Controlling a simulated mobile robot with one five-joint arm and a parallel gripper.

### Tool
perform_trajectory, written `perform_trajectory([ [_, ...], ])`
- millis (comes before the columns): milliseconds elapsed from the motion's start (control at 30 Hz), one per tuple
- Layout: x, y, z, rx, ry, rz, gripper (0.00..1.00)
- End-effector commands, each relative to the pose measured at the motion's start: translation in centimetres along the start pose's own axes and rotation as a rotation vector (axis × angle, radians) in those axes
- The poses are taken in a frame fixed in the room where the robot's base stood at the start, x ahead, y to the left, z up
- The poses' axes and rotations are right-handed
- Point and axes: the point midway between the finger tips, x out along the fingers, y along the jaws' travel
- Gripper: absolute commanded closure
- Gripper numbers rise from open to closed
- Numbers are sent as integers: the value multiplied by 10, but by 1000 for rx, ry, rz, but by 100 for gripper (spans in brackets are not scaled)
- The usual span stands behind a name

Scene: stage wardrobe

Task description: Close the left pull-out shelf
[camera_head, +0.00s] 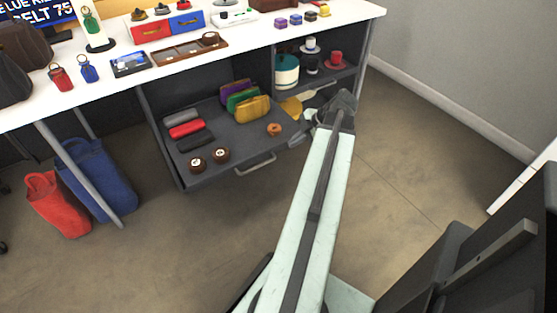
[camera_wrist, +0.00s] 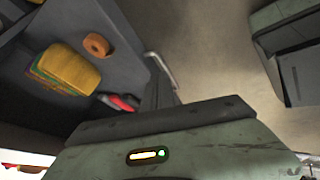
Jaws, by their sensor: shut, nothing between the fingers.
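The left pull-out shelf (camera_head: 242,141) is a dark grey tray standing out from under the white counter, with a pale bar handle (camera_head: 255,164) on its front. It carries colored pouches (camera_head: 252,109), rolled cloths (camera_head: 185,129), brown round items and an orange-brown ring (camera_head: 274,129). My gripper (camera_head: 318,116) is shut and empty, just right of the shelf's front corner; its fingertips are partly hidden by my arm. In the wrist view the shelf (camera_wrist: 122,58) and its handle (camera_wrist: 160,70) lie beyond my dark fingers (camera_wrist: 160,90). I cannot tell if they touch.
A red bag (camera_head: 57,205) and a blue bag (camera_head: 98,180) stand on the floor at left by a table leg. Open floor (camera_head: 190,245) lies in front of the shelf.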

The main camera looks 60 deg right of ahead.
Motion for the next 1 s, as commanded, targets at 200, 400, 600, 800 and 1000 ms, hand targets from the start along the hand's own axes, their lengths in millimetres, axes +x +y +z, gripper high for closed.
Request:
perform_trajectory([
  [200, -11, -9, 22, -58, -1, 39, 100],
  [400, 12, -10, 23, -60, 0, 36, 100],
  [600, 58, -10, 24, -60, -1, 35, 100],
  [800, 100, -8, 24, -60, -1, 35, 100],
  [1000, 104, 25, 19, -60, -1, 34, 100],
])
